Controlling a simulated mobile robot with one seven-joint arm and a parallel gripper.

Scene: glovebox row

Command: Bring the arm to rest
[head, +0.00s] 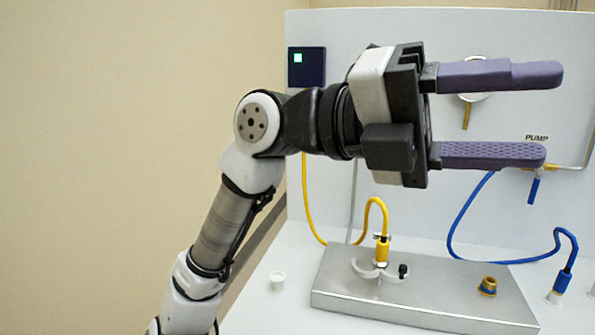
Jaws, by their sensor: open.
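My gripper (525,115) is raised in the upper right of the head view, its two purple fingers pointing right. The fingers are wide apart with nothing between them. My arm comes up from the lower left and bends at a white and black joint. The gripper is in front of the white back panel and hides part of it. I see no contact between the gripper and anything else, though its distance from the panel is hard to tell.
A metal block (420,298) on the white bench bears a yellow-hosed connector (382,249) and a brass fitting (488,286). A blue-hosed connector (562,282) stands at right. A small white cup (277,281) is at left. The panel (490,30) carries a dark box (306,67).

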